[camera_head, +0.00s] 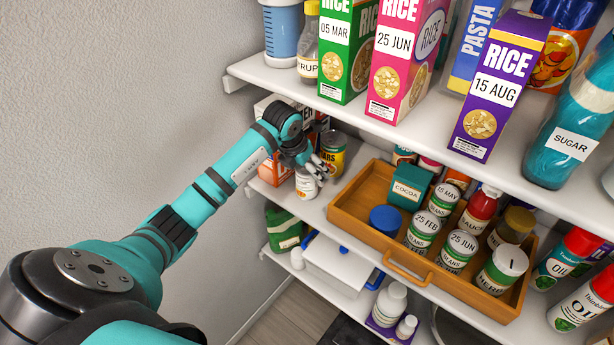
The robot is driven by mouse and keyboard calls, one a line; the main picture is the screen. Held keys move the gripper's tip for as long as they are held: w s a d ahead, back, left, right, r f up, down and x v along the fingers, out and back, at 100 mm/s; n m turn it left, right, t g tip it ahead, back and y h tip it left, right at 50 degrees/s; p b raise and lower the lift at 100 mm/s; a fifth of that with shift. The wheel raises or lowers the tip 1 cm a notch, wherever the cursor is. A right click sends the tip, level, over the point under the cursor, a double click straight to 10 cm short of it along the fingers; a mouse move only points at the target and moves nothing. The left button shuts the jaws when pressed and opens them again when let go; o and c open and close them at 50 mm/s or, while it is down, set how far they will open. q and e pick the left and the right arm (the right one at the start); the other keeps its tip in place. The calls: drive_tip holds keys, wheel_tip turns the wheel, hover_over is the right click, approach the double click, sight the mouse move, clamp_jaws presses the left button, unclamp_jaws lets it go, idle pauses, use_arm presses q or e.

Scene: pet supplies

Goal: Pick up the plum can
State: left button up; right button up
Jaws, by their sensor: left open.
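My left gripper (312,163) reaches in from the left to the middle shelf and is open. Its fingers are just above a small white can (306,186) with a reddish band, and they hide part of its top; I cannot tell whether they touch it. The white can's label is too small to read, so I cannot say for sure that it is the plum can. A yellow and red can (333,152), its label ending in "EARS", stands right behind and to the right of the fingers. My right gripper is not in view.
A wooden tray (346,214) with several cans, jars and bottles stands close to the right. An orange and white box (270,165) is behind my wrist. The upper shelf (345,108), holding rice boxes, overhangs from above. A grey wall is on the left.

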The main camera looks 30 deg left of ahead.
use_arm(q)
drive_tip(key=shift+w, duration=0.55)
drive_tip(key=shift+w+f+p, duration=0.1)
drive_tip(key=shift+f+p, duration=0.35)
drive_tip(key=shift+f, duration=0.15)
drive_tip(key=c, duration=1.5)
